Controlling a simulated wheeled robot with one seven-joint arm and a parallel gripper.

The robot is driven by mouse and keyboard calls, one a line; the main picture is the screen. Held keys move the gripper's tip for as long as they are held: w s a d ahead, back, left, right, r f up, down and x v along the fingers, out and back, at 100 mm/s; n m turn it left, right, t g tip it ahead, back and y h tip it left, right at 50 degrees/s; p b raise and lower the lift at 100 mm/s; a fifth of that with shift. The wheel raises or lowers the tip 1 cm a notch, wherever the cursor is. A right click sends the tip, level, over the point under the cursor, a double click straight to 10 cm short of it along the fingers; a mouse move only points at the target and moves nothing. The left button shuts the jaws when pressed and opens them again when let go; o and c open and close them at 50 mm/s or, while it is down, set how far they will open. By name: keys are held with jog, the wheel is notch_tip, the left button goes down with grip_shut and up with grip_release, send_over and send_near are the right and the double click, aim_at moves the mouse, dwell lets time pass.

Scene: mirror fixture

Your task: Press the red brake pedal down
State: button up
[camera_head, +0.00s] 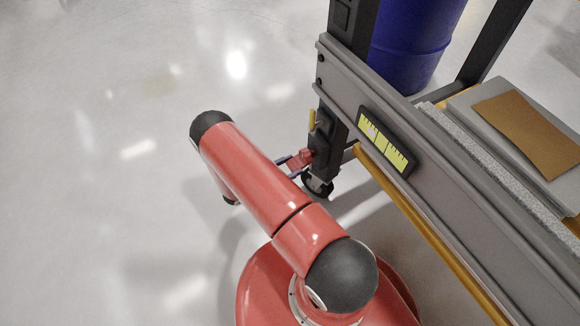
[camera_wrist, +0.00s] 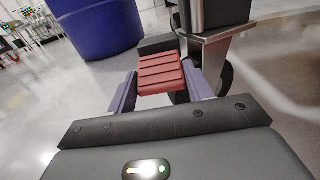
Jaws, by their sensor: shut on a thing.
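The red brake pedal (camera_head: 300,159) is a small ribbed plate on the lower end of the dark fixture leg, beside a caster wheel (camera_head: 318,187). In the wrist view the pedal (camera_wrist: 163,74) fills the space between my two bluish-purple fingers. My gripper (camera_wrist: 160,82) is shut on the pedal, with one finger along each side edge. In the head view my gripper (camera_head: 291,166) shows only in part past my red arm. The pedal's underside is hidden, and I cannot tell how far it is pressed.
A grey rail with a yellow-green scale (camera_head: 385,141) runs above and right of the pedal. A yellow bar (camera_head: 420,225) lies below it. A blue barrel (camera_head: 414,45) stands behind the fixture. The floor (camera_head: 100,160) at left is clear.

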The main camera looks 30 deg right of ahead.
jog(key=shift+f+h+b, duration=0.3)
jog(key=shift+f+b, duration=0.2)
jog(key=shift+b, duration=0.5)
jog(key=shift+h+b, duration=0.4)
jog(key=shift+b, duration=0.15)
jog(key=shift+r, duration=0.15)
jog(key=o, duration=1)
jog(key=shift+d, duration=0.1)
jog(key=a, duration=0.5)
jog(key=a+f, duration=0.1)
jog(key=a, duration=0.1)
jog(key=shift+s+a, duration=0.15)
jog(key=shift+a, duration=0.25)
